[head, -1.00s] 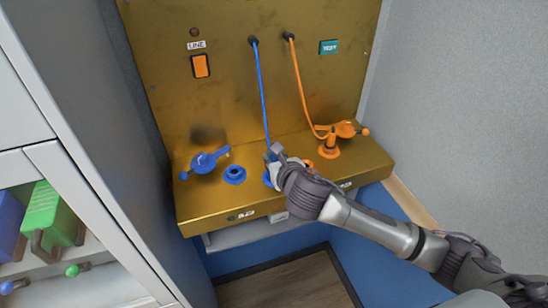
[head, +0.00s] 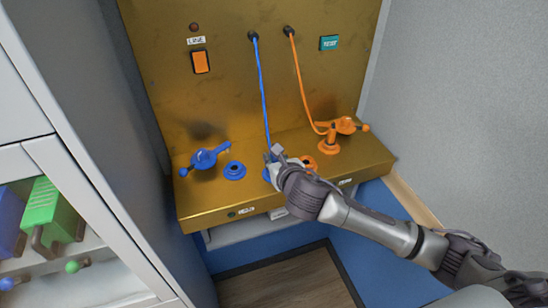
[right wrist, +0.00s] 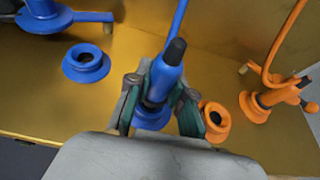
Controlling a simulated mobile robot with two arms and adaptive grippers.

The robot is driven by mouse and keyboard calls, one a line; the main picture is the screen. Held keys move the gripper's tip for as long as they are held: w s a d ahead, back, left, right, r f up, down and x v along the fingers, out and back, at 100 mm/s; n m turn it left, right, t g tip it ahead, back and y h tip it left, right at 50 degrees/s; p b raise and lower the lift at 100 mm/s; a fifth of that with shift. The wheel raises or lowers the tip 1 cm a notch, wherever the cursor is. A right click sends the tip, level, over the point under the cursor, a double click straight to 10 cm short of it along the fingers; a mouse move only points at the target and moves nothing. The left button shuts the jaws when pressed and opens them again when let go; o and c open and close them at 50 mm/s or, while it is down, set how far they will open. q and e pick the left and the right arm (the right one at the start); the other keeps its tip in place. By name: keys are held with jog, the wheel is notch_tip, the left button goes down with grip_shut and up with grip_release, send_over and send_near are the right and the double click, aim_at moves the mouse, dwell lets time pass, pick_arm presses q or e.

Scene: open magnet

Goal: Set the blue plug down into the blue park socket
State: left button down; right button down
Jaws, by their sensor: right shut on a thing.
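My right gripper (head: 273,158) is shut on the blue plug (right wrist: 167,72), with one finger on each side of it. The plug stands nearly upright with its blue cord rising from it. A blue ring socket (right wrist: 154,118) shows directly under the plug, partly hidden by the fingers; I cannot tell whether the plug is seated in it. A second blue socket (head: 235,171) is open and empty to the left; it also shows in the right wrist view (right wrist: 86,62). No labels tell me which blue socket is the park one. My left gripper is not in view.
A blue lever (head: 204,160) stands left of the empty socket. To the right are an empty orange socket (right wrist: 214,121) and an orange plug (head: 332,137) standing in another orange socket, beside an orange lever (head: 346,125). The brass back panel (head: 200,110) rises behind.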

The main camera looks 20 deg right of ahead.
jog(key=shift+f+p, duration=0.4)
jog(key=shift+f, duration=0.2)
dwell(0.8)
jog(key=c, duration=1)
grip_release()
jog(key=shift+o, duration=0.2)
jog(key=v, duration=1.2)
